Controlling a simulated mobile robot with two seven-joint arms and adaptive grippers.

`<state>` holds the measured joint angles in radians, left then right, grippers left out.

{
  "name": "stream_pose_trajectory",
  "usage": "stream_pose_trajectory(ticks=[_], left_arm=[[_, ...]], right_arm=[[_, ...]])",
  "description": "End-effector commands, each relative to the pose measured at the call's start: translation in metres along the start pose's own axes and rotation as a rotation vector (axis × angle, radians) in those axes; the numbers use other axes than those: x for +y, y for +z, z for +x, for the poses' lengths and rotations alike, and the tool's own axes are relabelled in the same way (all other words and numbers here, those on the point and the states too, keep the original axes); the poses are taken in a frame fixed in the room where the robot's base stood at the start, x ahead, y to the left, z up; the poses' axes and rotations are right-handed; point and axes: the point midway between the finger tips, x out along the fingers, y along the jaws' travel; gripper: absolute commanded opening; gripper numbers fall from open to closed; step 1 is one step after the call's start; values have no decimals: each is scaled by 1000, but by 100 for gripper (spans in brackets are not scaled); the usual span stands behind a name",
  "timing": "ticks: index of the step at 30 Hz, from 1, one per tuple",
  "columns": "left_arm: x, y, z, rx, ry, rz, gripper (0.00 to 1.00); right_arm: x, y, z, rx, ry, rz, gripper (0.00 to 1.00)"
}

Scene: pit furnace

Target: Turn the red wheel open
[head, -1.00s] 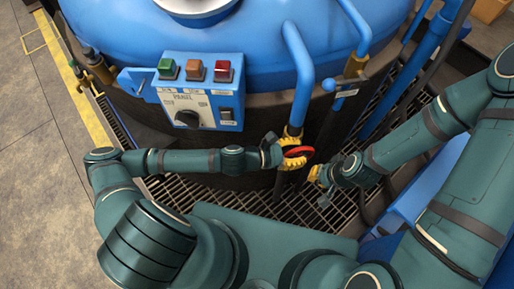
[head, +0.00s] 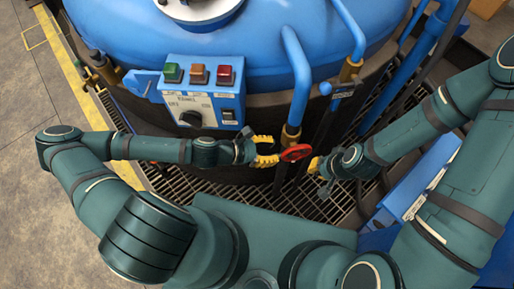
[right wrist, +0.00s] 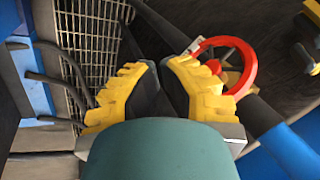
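The red wheel (head: 295,153) is on the blue pipe's valve in front of the furnace. In the right wrist view the wheel (right wrist: 254,75) is a red ring right of my right fingers. My left gripper (head: 266,151) is just left of the wheel, its yellow fingers spread and apart from each other. It also shows in the right wrist view (right wrist: 310,35), with nothing visible between the fingers. My right gripper (head: 314,165) is just right of the wheel, not around it. Whether either gripper touches the rim I cannot tell.
The blue furnace (head: 250,50) stands behind the wheel. A panel (head: 200,95) with three buttons and a black knob is to the upper left. Vertical pipes (head: 345,75) stand close to the right. A floor grating (head: 225,188) lies below.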

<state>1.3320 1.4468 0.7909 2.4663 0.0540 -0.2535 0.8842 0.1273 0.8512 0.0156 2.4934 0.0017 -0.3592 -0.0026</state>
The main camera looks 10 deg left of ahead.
Motion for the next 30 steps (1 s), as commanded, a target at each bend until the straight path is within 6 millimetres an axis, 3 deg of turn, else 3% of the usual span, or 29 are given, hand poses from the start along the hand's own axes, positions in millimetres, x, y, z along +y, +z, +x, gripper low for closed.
stream_pose_trajectory(ticks=[3,10,20,21,26,30], left_arm=[[0,0,-20,2,2,0,30],[0,0,-40,0,0,0,30],[0,0,-43,-1,-1,0,30],[0,0,-43,-1,-1,0,33],[0,0,-43,-2,-1,-1,30],[0,-20,-37,-58,-16,-13,30]], right_arm=[[-1,0,-4,0,0,0,0],[-2,-1,-6,0,0,0,0],[-2,-1,-7,0,0,0,0],[-2,-1,-7,0,0,0,0],[-2,-1,-6,0,0,0,0],[2,2,4,-3,0,1,0]])
